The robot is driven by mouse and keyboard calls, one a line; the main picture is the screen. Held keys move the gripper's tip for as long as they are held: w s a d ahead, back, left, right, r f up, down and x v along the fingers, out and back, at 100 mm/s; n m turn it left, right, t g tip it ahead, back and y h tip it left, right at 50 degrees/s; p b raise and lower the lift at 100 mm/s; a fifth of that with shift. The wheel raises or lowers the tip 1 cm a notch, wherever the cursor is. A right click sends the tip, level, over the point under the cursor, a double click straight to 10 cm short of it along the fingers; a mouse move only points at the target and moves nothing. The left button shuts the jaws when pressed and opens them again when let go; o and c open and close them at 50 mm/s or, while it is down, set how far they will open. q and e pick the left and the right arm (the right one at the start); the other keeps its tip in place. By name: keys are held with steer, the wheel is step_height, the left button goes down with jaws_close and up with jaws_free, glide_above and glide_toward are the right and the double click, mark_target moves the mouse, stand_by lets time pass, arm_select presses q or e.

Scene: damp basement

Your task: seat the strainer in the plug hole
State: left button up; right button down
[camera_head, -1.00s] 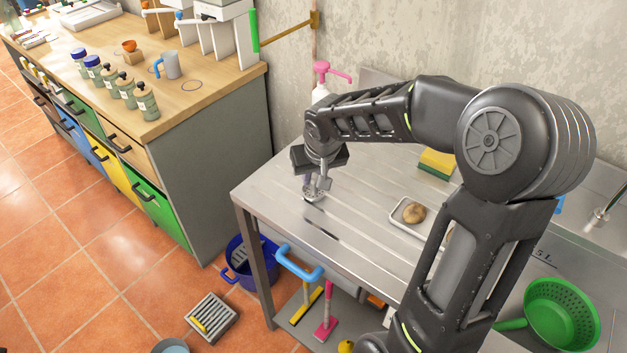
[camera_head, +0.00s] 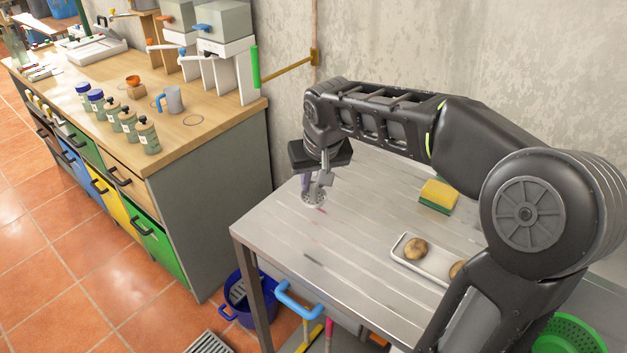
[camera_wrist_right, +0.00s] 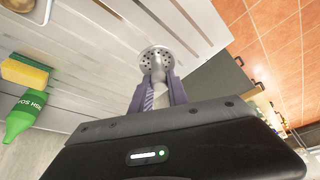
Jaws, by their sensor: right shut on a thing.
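The strainer (camera_head: 314,198) is a small metal disc with holes, low over the left part of the steel draining surface (camera_head: 290,235). I cannot tell whether it touches the surface. My right gripper (camera_head: 318,180) points down and is shut on the strainer's stem. In the right wrist view the perforated disc (camera_wrist_right: 155,58) sticks out beyond the purple-grey fingers (camera_wrist_right: 158,94) of my right gripper. The plug hole is not visible in either view. My left gripper is not in view.
A tray (camera_head: 399,247) with potatoes (camera_head: 416,248) and a yellow-green sponge (camera_head: 438,195) stand on the surface. A green bottle (camera_wrist_right: 24,114) shows beside the sponge in the wrist view. A green colander (camera_head: 570,336) is at lower right. A wooden-topped cabinet (camera_head: 190,130) stands left.

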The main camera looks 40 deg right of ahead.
steer(key=w+a+f+n, duration=0.2)
steer(key=a+f, duration=0.1)
steer(key=a, duration=0.5)
steer(key=w+a+f+n+y, duration=0.1)
steer(key=a+f, duration=0.3)
steer(key=a, duration=0.5)
steer(key=shift+w+a+f+n, duration=0.15)
steer(key=shift+w+n, duration=0.25)
steer(key=shift+w, duration=0.15)
